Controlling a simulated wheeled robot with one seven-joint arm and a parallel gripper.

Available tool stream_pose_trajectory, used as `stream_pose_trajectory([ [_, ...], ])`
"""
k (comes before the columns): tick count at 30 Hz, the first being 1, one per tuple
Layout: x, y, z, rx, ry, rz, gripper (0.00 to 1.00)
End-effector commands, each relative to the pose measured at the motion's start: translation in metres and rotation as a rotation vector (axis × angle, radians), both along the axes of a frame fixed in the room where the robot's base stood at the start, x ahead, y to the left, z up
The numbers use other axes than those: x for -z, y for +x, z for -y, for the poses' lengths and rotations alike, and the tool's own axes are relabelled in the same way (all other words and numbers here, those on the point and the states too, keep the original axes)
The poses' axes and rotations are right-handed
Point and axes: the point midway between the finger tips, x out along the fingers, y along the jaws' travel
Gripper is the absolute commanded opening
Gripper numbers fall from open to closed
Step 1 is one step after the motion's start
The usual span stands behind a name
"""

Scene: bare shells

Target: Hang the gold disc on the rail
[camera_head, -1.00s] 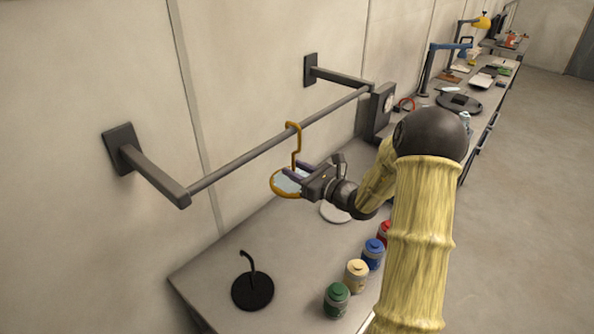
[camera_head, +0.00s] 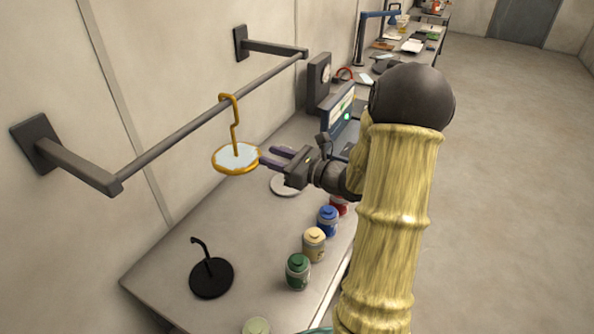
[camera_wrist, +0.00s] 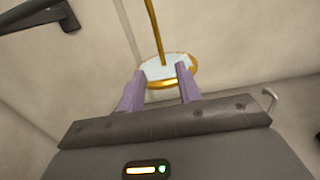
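The gold disc (camera_head: 236,159) has a gold rim, a pale top and a tall gold hook. In the head view its hook is over the rail (camera_head: 190,128), and the disc hangs below the rail, clear of the bench. My gripper (camera_head: 269,158) is to the right of the disc with its two purple fingers apart and nothing between them. In the wrist view the disc (camera_wrist: 168,69) lies just beyond the open fingertips (camera_wrist: 160,76); whether a fingertip still touches its rim is hard to tell.
A black disc with a hooked stem (camera_head: 211,278) stands on the bench (camera_head: 165,268). A green can (camera_head: 298,271), a cream can (camera_head: 314,244), a blue can (camera_head: 328,220) and others line the bench's right edge. A white round plate (camera_head: 286,185) lies below my gripper.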

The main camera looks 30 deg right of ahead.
Motion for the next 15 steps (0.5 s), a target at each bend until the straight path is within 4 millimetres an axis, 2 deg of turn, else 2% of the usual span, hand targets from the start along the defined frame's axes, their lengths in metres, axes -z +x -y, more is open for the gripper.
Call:
stream_pose_trajectory([
  [6,0.002,-0.035,0.025,0.004,-0.001,0.001,0.35],
  [10,0.001,-0.048,0.032,0.001,0.0,0.001,0.35],
  [15,0.0,-0.053,0.035,-0.001,0.0,0.0,0.35],
])
